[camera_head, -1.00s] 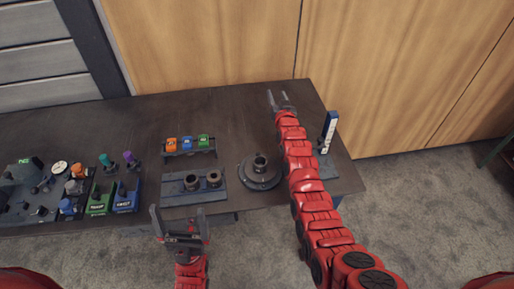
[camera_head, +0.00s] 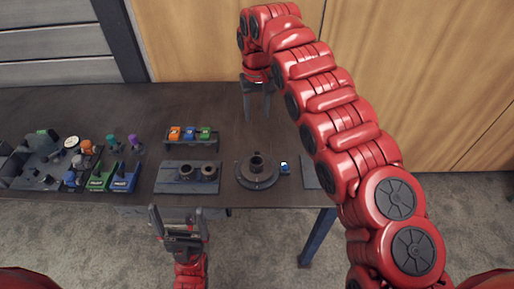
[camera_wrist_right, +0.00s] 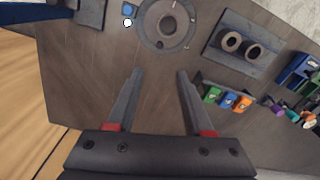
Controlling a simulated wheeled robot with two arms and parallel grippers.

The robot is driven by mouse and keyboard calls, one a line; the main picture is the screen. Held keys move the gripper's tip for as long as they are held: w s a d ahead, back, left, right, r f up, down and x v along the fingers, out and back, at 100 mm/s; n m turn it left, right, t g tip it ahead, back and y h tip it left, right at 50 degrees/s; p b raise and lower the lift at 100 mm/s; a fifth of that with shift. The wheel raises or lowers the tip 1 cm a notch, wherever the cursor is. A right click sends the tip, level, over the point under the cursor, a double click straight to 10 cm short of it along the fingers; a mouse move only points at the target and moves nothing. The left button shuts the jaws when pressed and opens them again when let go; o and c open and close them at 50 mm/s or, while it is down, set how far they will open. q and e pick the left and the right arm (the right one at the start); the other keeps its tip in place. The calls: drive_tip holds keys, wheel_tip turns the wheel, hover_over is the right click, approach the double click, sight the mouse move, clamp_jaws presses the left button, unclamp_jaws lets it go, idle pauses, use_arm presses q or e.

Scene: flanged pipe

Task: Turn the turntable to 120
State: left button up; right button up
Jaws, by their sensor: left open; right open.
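The turntable (camera_head: 244,180) is a round dark disc on the table with a flanged pipe stub (camera_head: 257,162) standing at its centre. It also shows at the top of the right wrist view (camera_wrist_right: 148,28). No readable angle marks show. My right gripper (camera_head: 257,114) is open and empty behind the turntable, fingers toward it and apart from it. In the right wrist view its fingers (camera_wrist_right: 160,73) are spread with bare table between them. My left gripper (camera_head: 177,210) is open and empty in front of the table's near edge.
A small blue block with a white spot (camera_head: 285,168) sits right of the turntable. A plate with two dark rings (camera_head: 187,174) lies left, an orange, blue and green block rack (camera_head: 190,142) behind it. Several fixtures crowd the far left. My right arm hides the table's right end.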

sight(257, 152)
wheel_tip(257, 152, down, 15)
drive_tip(key=p, duration=0.3)
drive_tip(key=shift+r+p, duration=0.1)
drive_tip(key=shift+p, duration=0.2)
drive_tip(key=shift+f, duration=0.85)
clamp_jaws()
